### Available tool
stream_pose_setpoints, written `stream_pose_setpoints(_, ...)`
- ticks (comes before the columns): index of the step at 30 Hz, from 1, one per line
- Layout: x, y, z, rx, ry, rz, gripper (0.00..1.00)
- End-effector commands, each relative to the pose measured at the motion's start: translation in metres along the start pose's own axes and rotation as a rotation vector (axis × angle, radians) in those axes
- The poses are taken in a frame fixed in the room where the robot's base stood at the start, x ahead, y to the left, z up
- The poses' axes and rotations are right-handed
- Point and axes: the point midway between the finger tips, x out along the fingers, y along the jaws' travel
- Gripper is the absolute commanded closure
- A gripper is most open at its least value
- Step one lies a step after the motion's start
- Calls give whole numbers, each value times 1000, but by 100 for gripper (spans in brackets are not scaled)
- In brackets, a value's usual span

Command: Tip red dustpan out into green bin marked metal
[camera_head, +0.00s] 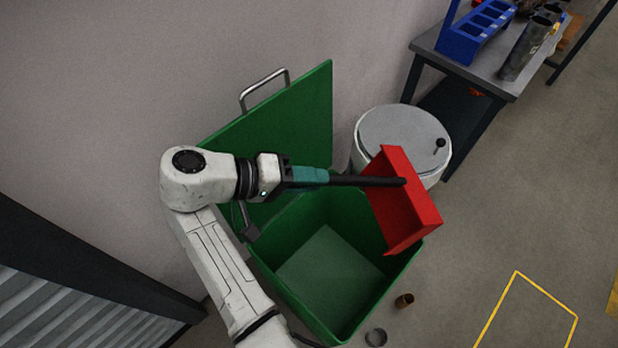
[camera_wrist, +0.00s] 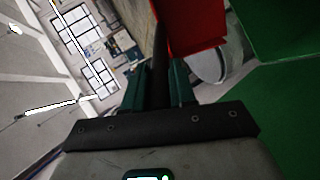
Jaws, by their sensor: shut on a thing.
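The red dustpan (camera_head: 412,208) is in the air above the right rim of the green bin (camera_head: 262,262). It is steeply tilted, and I see nothing lying in it. My gripper (camera_head: 322,177) is shut on its black handle (camera_head: 362,181), left of the pan. In the wrist view the handle (camera_wrist: 160,58) stands between the teal fingers (camera_wrist: 160,88), with part of the red pan (camera_wrist: 197,28) beyond. The bin's green lid (camera_head: 300,115) stands open at the back. The bin floor looks bare where visible. No metal marking is readable.
A white drum with a grey lid (camera_head: 400,132) stands right behind the dustpan. A bench (camera_head: 490,75) with a blue rack (camera_head: 474,35) is at the top right. A brown ring (camera_head: 404,300) and a grey ring (camera_head: 376,337) lie on the floor. Floor to the right is clear.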

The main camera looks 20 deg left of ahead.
Motion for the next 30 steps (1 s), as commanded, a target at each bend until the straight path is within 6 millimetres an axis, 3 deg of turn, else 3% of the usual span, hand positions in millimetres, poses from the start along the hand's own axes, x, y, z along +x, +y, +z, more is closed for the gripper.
stream_pose_setpoints(14,-20,42,-9,3,2,1,100)
stream_pose_setpoints(30,-20,42,-9,2,1,1,100)
